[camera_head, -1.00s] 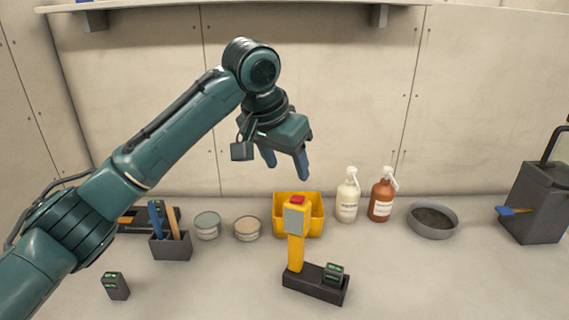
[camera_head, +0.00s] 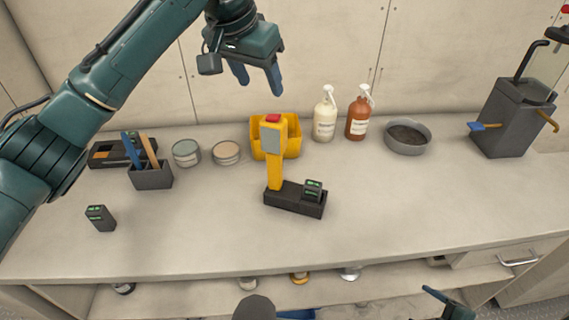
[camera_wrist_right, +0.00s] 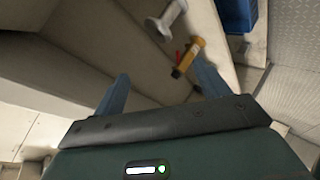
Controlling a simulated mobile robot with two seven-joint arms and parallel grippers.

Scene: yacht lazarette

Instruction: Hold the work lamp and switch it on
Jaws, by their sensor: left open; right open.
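The yellow work lamp (camera_head: 274,168) has a grey face and a red button on top. It stands upright in a black base (camera_head: 287,203) on the worktop, with a small dark block with green marks (camera_head: 313,190) beside it on that base. My left gripper (camera_head: 257,79) is open and empty, in the air above and behind the lamp. My right gripper (camera_wrist_right: 163,88) is open with nothing between its fingers. In the head view, only a small part of the right arm (camera_head: 450,306) shows at the lower right, below the worktop edge.
Behind the lamp are a yellow bin (camera_head: 293,145), a white bottle (camera_head: 325,116), a brown bottle (camera_head: 359,116) and a grey bowl (camera_head: 408,148). A similar dark block (camera_head: 100,218) lies at left. A yellow-and-black item (camera_wrist_right: 188,57) shows beyond my right gripper. The front worktop is clear.

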